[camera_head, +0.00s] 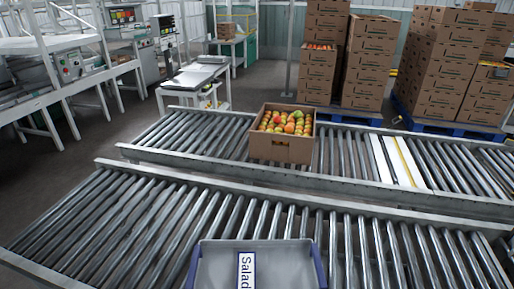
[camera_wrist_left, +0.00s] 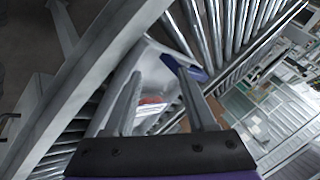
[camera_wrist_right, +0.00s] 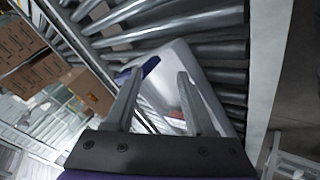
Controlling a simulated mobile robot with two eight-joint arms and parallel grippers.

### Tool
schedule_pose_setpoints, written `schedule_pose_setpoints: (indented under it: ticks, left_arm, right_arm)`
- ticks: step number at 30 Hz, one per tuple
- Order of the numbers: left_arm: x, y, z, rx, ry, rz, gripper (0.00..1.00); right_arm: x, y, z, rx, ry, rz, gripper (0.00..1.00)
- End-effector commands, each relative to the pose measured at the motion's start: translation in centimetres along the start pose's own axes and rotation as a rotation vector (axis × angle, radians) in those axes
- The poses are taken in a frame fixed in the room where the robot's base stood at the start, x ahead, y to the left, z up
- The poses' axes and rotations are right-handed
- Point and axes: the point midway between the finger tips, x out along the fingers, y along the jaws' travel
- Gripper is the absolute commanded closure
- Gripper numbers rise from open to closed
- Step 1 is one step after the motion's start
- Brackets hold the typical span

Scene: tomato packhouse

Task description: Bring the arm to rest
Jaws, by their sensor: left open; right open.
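My left gripper (camera_wrist_left: 163,105) shows in the left wrist view with its two fingers apart and nothing between them. My right gripper (camera_wrist_right: 155,98) shows in the right wrist view, also with its fingers apart and empty. Neither gripper shows in the head view. A grey crate (camera_head: 213,262) with blue ends and a "Salad" label stands on the near roller conveyor at the bottom of the head view. Part of it lies beyond the fingers in the left wrist view (camera_wrist_left: 152,72) and the right wrist view (camera_wrist_right: 168,75). Something red shows inside it in the left wrist view.
A cardboard box (camera_head: 281,149) of red, green and orange tomatoes sits on the far roller conveyor (camera_head: 205,138). The near conveyor (camera_head: 130,207) is clear to the left and right of the crate. Stacked cartons (camera_head: 370,62) stand on blue pallets behind.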

Motion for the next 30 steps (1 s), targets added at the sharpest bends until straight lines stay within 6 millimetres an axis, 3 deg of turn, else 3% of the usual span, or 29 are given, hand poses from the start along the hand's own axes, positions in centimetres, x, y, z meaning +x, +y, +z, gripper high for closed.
schedule_pose_setpoints:
  ticks: [3, 11, 20, 30]
  left_arm:
    - [-1.9, 2.8, 2.0, -0.302, -0.087, 0.090, 0.44]
    - [-5.6, 7.8, 5.4, -0.845, -0.308, 0.183, 0.44]
    - [-13.4, 3.6, 2.3, -0.865, -0.292, 0.172, 0.44]
    - [-22.8, -3.3, -3.1, -0.867, -0.251, 0.153, 0.44]
  right_arm:
    - [-1.9, -2.8, 1.9, 0.303, -0.086, -0.092, 0.45]
    - [-5.6, -7.9, 5.3, 0.842, -0.305, -0.194, 0.45]
    - [-13.4, -3.7, 2.2, 0.863, -0.289, -0.183, 0.45]
    - [-22.8, 3.3, -3.0, 0.864, -0.248, -0.164, 0.45]
